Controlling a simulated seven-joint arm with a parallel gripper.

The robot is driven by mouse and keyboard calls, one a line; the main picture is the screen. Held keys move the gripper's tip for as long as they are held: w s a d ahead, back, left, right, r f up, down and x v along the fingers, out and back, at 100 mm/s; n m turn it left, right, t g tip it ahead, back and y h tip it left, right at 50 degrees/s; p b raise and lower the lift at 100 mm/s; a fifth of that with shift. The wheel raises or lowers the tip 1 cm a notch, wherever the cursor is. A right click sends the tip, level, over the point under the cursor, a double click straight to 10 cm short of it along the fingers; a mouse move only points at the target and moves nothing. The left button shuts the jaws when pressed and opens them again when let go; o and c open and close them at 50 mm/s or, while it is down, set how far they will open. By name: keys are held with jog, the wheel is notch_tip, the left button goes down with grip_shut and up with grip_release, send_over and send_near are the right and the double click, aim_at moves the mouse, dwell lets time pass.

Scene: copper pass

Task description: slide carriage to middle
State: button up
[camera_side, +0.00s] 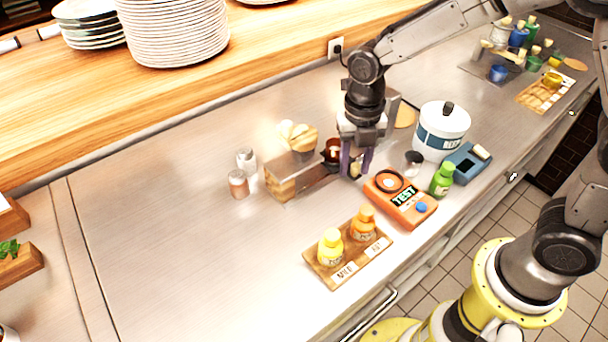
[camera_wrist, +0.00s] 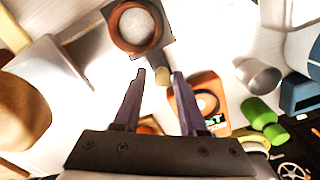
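I cannot tell for sure which thing is the carriage. A dark flat bar (camera_side: 318,178) runs from a wooden block (camera_side: 282,186) toward my gripper. A reddish-brown cup (camera_side: 332,150) stands behind that bar; in the wrist view a brown ring-shaped cup (camera_wrist: 118,33) with a pale round inside sits on a dark square. My gripper (camera_side: 356,172) points down beside the bar's right end, fingers apart. In the wrist view, its fingertips (camera_wrist: 159,74) have a gap between them, and a small beige peg (camera_wrist: 161,71) shows at that gap. Contact with the peg is unclear.
An orange tester (camera_side: 398,203) marked TEST lies right of my gripper, beside a green bottle (camera_side: 442,179), a dark-topped cup (camera_side: 413,162) and a white-blue pot (camera_side: 441,133). A wooden tray (camera_side: 322,272) holds two bottles in front.

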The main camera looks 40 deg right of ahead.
jog(key=shift+o, duration=0.3)
jog(key=shift+r, duration=3.05)
jog(key=s+d+r+m+t, duration=0.4)
jog(key=s+d+r+m, duration=0.35)
jog(key=r, duration=0.35)
jog(key=s+d+f+m+t, duration=0.1)
jog(key=s+m, duration=1)
jog(key=m, duration=1.1)
jog(key=shift+s+d+f+t, duration=0.3)
jog(key=shift+d+f, duration=0.3)
jog(key=shift+f, duration=0.35)
jog(key=shift+m, duration=0.25)
